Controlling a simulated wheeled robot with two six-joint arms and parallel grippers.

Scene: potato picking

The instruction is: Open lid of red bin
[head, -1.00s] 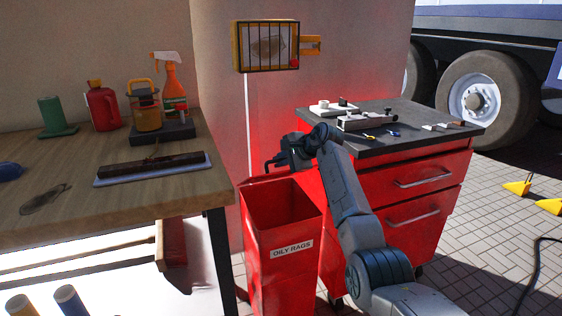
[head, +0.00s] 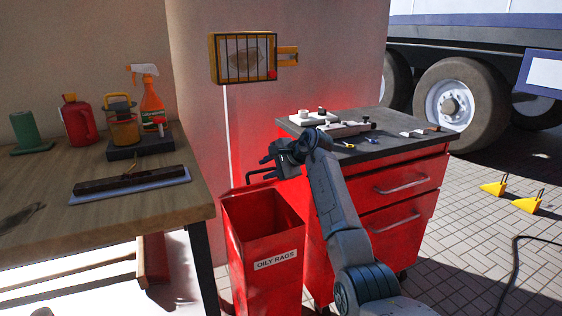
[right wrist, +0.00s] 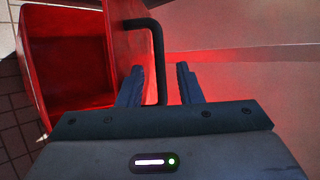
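The red bin (head: 265,285), labelled OILY RAGS, stands between the workbench and the red drawer cabinet. Its top is uncovered and I see into its empty-looking inside, also in the right wrist view (right wrist: 68,75). The red lid (right wrist: 122,45) is raised at the bin's back edge, with a black bar handle (right wrist: 157,45) on it. My right gripper (head: 265,165) is at the handle, above the back of the bin. In the right wrist view its fingers (right wrist: 160,78) are spread, with the handle's lower part between them and a gap to the right finger. My left gripper is out of view.
The wooden workbench (head: 110,225) at left holds a spray bottle (head: 152,100), a red can (head: 78,122) and other items. The red drawer cabinet (head: 400,200) stands close right of the bin. A barred yellow box (head: 243,57) hangs on the wall. Open paving lies at right.

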